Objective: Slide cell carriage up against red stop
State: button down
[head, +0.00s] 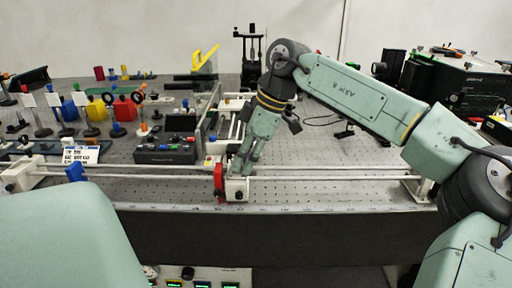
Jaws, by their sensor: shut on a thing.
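The white cell carriage (237,190) sits on the twin-rod rail (330,178) along the bench's front edge. The red stop (219,180) stands on the same rail, immediately left of the carriage. They look side by side with almost no gap, but I cannot tell for sure whether they touch. My gripper (240,171) points down from above and is shut on the top of the carriage. Its fingers hide the carriage's upper part.
A blue clamp (75,172) is on the rail's left part, near the white left end block (20,174). The rail right of the carriage is clear up to the right end block (418,188). A dark box with coloured knobs (165,150) and several optics mounts stand behind on the left.

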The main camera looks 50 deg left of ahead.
jog(key=shift+s+a, duration=0.3)
jog(key=shift+s, duration=0.05)
jog(key=c, duration=1.4)
grip_release()
jog(key=shift+w+r, duration=0.1)
jog(key=v, duration=1.2)
